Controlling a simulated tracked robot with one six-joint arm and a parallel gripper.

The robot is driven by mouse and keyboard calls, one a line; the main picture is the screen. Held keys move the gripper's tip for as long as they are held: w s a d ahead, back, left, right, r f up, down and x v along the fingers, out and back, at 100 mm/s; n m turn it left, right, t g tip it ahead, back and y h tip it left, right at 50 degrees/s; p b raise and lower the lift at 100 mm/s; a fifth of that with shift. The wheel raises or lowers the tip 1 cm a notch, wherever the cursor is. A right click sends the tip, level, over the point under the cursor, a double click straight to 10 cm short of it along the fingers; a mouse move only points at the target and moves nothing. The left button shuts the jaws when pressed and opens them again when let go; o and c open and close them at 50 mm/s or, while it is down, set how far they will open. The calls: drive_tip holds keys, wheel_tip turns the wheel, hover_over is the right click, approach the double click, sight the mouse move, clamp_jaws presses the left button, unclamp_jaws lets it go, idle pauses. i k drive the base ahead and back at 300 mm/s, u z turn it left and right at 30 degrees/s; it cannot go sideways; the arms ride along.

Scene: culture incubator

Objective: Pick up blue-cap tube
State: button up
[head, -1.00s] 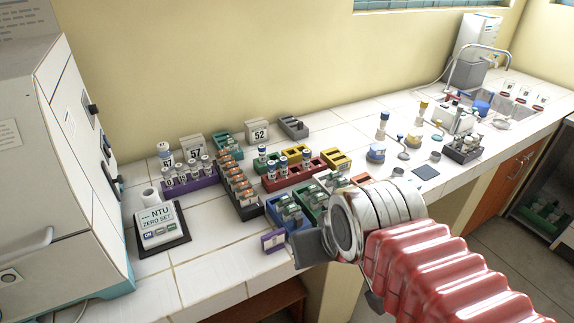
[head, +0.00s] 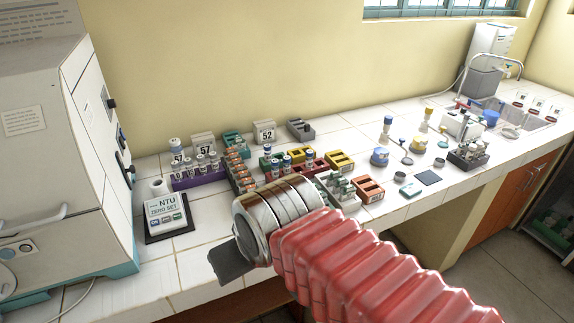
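Several small tubes with blue caps stand upright in the racks at mid-counter. One blue-cap tube (head: 309,157) is in the red rack (head: 322,162), and another (head: 286,163) is just left of it. I cannot tell which one the task means. My gripper (head: 229,264) is a dark grey jaw end at the front left of my red-sleeved arm, low near the counter's front edge. It is apart from the tubes, which stand farther back. Its fingers overlap in this view, so its opening does not show. My arm hides the front racks.
A purple rack (head: 212,178) of vials stands at left, behind an NTU meter (head: 166,212). A large white machine (head: 50,130) fills the left side. The front left tiles are clear.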

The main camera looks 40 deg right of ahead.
sight(310, 153)
drive_tip(key=u, duration=1.3)
drive_tip(key=k, duration=0.95)
drive_tip(key=z, duration=1.5)
drive_tip(key=i, duration=0.55)
drive_tip(key=z, duration=0.05)
